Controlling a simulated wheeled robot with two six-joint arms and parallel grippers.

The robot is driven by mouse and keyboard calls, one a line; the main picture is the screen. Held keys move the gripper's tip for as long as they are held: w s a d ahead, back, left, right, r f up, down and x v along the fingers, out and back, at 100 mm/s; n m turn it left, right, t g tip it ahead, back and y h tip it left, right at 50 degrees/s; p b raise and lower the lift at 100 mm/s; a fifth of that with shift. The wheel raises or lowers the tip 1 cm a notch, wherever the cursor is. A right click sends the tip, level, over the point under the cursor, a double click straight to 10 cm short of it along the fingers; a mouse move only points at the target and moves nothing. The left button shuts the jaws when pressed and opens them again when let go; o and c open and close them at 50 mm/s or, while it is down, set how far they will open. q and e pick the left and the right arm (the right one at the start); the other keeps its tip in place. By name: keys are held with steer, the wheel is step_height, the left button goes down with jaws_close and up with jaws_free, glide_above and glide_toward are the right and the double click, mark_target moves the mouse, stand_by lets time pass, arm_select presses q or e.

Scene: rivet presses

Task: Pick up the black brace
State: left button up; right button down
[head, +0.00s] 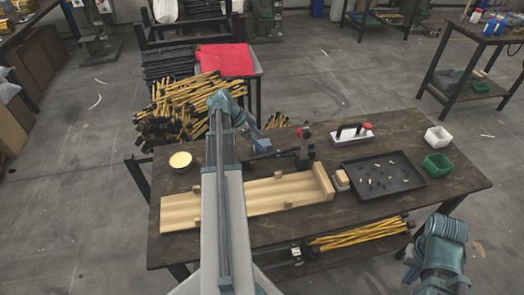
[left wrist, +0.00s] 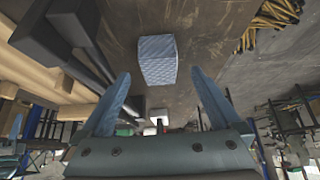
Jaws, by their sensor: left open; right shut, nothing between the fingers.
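My left gripper (head: 258,140) is above the back of the workbench, beside a dark bar (head: 284,153) that runs to a red-topped upright clamp (head: 305,147). I cannot tell whether this bar is the black brace. In the left wrist view, the left gripper (left wrist: 162,96) is open with nothing between its fingers. Black bars (left wrist: 75,55) lie to its left, and a grey-blue ribbed block (left wrist: 157,60) is on the bench beyond the fingertips. My right gripper (head: 409,266) is low at the right, off the bench's front edge; its fingers are hardly visible.
A wooden fixture (head: 280,191) lies on the bench. To its right are a black tray (head: 409,184) of small parts, a green bin (head: 437,164) and a white bin (head: 438,136). A cream bowl (head: 180,160) stands at left. Yellow-and-black sticks (head: 180,110) are piled behind.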

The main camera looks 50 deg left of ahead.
mark_target(262, 143)
arm_select(q)
steer(key=b+x, duration=0.1)
steer(key=x, duration=0.2)
steer(key=shift+s+b, duration=0.15)
steer(key=shift+b, duration=0.15)
arm_select(e)
step_height(262, 143, down, 2)
steer(key=shift+f, duration=0.2)
arm_select(q)
steer(key=c, duration=1.4)
steer(key=shift+r, duration=0.1)
steer(key=shift+c, duration=0.2)
arm_select(e)
steer(key=shift+r, duration=0.1)
